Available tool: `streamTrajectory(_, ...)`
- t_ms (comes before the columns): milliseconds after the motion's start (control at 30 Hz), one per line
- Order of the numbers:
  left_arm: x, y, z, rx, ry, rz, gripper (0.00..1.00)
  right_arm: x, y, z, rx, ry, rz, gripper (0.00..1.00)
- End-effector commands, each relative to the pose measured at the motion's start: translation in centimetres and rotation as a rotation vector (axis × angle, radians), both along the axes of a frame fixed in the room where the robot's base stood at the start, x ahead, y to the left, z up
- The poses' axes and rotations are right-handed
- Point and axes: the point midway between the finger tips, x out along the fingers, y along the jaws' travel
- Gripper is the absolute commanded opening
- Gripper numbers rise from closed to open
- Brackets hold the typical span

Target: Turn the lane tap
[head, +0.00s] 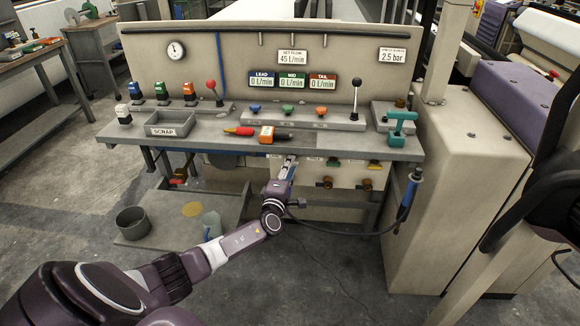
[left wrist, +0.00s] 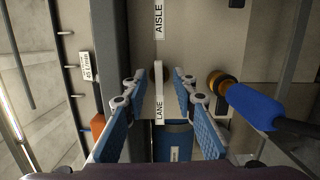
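In the left wrist view a thin pale lever (left wrist: 158,78) stands edge-on between the fingers, beside the LANE label (left wrist: 160,108); it looks like the tap handle. An AISLE label (left wrist: 158,18) lies further up. My left gripper (left wrist: 158,88) is open, a finger on each side of the lever, with gaps visible on both sides. In the head view my left gripper (head: 286,168) is at the bench's front edge, by the panel below, and hides the tap there. My right gripper is not in view.
The bench (head: 215,140) carries a scrap tray (head: 170,124) and several levers and buttons. A blue-handled tool (head: 411,190) with a hose hangs right of my gripper; a similar blue handle (left wrist: 255,105) shows close by in the left wrist view. A bucket (head: 132,222) stands lower left.

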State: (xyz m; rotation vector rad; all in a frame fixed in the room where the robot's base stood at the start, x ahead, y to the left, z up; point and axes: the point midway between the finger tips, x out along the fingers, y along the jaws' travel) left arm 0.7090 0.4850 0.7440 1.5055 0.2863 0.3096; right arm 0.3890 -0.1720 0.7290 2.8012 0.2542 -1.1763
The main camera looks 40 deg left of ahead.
Motion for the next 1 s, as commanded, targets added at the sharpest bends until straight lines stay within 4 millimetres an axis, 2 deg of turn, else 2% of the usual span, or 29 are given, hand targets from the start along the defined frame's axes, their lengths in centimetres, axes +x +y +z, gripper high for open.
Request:
streamTrajectory(167, -0.7, -0.4, 0.3, 0.0, 0.0, 0.0, 0.26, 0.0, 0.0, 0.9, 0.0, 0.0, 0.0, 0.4)
streamTrajectory(600, -4.4, -2.7, 0.3, -0.001, 0.0, -0.001, 0.26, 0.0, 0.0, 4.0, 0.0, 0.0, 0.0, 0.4)
streamTrajectory(1000, -5.2, -3.1, 0.1, -0.001, -0.001, 0.0, 0.26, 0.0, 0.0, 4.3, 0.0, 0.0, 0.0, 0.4)
